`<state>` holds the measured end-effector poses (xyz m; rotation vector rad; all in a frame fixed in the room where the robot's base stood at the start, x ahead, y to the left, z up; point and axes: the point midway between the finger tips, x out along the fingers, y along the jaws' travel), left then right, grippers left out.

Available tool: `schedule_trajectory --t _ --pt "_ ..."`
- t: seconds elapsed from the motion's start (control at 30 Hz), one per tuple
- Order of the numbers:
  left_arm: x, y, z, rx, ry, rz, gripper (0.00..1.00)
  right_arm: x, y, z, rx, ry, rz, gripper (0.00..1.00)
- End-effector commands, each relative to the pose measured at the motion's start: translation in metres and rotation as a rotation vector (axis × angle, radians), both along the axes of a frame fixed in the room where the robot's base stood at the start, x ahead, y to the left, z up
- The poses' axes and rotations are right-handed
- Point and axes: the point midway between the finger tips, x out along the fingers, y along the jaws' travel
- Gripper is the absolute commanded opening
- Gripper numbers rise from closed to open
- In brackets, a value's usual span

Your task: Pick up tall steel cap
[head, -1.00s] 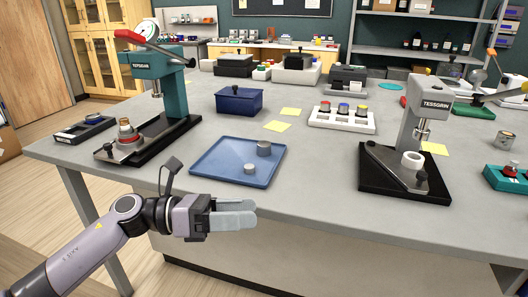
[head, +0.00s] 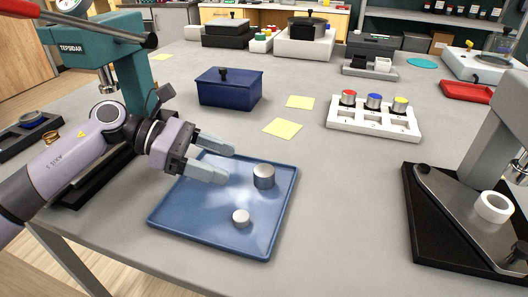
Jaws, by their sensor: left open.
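The tall steel cap (head: 263,176) is a grey cylinder standing upright on the blue tray (head: 168,221), toward the tray's upper right. A shorter, paler round piece (head: 241,218) sits on the tray nearer the front. My left gripper (head: 226,164) is open and empty over the left back part of the tray. Its fingers point right, toward the tall cap, and are apart from it. My right gripper is not in view.
A teal press (head: 92,50) stands at left, partly behind my left arm. A blue lidded box (head: 230,91) is behind the tray. A white holder (head: 372,131) with coloured caps is at back right. A grey press on a black base (head: 427,236) stands at right.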

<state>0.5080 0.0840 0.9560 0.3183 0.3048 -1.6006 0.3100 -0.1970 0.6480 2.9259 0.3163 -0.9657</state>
Motion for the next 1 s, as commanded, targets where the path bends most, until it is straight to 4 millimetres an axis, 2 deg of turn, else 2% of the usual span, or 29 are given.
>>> schedule_trajectory --t 0.27,0.6,0.9,0.93,1.0 --pt "-0.002 -0.020 -0.005 -0.002 0.002 -0.002 0.71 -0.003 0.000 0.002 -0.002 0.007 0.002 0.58" --pt "-0.009 -0.063 -0.020 -0.002 0.003 -0.001 0.71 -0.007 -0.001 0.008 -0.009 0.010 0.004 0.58" --pt "-0.009 -0.068 -0.023 -0.001 0.001 0.000 0.71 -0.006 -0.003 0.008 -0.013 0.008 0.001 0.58" --pt "-0.009 -0.068 -0.023 -0.001 0.001 0.000 0.64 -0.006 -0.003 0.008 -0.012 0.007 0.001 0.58" --pt "-0.009 -0.068 -0.023 -0.001 0.001 0.000 0.42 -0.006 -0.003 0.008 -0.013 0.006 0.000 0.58"
